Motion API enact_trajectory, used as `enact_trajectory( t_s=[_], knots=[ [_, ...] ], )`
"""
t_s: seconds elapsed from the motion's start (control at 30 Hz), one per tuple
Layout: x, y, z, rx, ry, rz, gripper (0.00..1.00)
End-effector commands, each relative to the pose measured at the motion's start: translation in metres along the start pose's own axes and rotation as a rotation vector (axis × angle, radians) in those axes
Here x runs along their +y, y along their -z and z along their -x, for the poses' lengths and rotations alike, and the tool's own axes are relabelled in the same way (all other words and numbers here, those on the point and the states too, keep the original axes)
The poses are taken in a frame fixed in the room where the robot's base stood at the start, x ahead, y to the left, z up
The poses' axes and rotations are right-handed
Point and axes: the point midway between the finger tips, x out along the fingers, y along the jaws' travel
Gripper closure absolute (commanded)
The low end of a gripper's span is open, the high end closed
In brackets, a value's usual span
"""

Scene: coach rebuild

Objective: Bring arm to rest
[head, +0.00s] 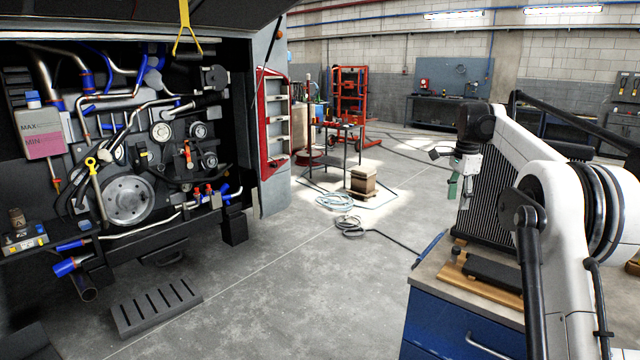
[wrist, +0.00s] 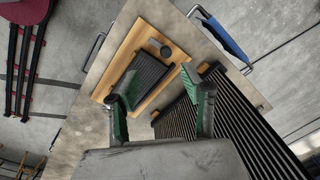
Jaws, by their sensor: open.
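My gripper (head: 454,186) hangs fingers down at the right of the head view, above the blue workbench (head: 455,325). In the wrist view my gripper (wrist: 158,112) has two green-padded fingers standing well apart with nothing between them. Below it a black ribbed block (wrist: 146,72) lies on a wooden board (wrist: 122,60) on the bench top. The black block (head: 495,272) and the wooden board (head: 451,271) also show in the head view, apart from the fingers.
A large black finned radiator (head: 487,212) stands on the bench close to my gripper. The open engine bay (head: 128,190) is at the left. A slotted dark plate (head: 155,307) lies on the floor before it.

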Motion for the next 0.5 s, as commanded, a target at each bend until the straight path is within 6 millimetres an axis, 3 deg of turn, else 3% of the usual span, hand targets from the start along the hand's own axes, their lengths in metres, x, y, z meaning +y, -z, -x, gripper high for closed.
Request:
enact_trajectory(
  t_s=[0.2, 0.5],
  knots=[
    [0.03, -0.037, 0.043, 0.022, 0.055, 0.159, 0.58],
    [0.084, -0.086, 0.083, 0.062, 0.128, 0.378, 0.58]
  ],
)
